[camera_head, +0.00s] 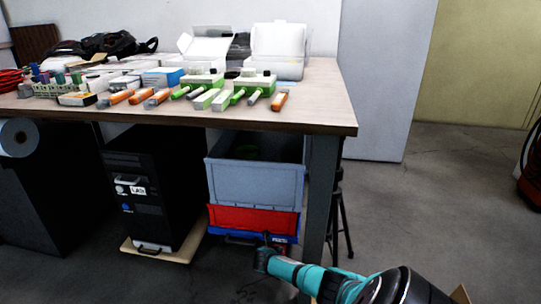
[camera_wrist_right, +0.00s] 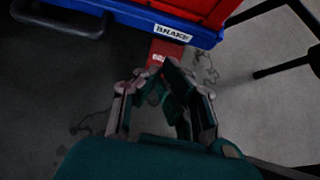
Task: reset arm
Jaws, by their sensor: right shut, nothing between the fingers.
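My right arm, teal and black, comes in from the lower right of the head view. Its gripper (camera_head: 264,246) is low in front of the table, close to the bins beneath it in the picture. In the right wrist view my right gripper (camera_wrist_right: 154,72) has its fingertips drawn together with nothing between them. Its tips appear just below the edge of a blue bin with a label (camera_wrist_right: 173,33). I cannot tell whether they touch it. My left gripper is not in view.
A wooden table (camera_head: 330,103) holds orange and green tools, boxes and an open white case (camera_head: 278,42). Under it are a black computer (camera_head: 150,195), a grey bin (camera_head: 254,184) and a red bin (camera_head: 255,220). A black tripod (camera_head: 340,215) stands beside the table leg. Floor (camera_head: 430,215) at right is clear.

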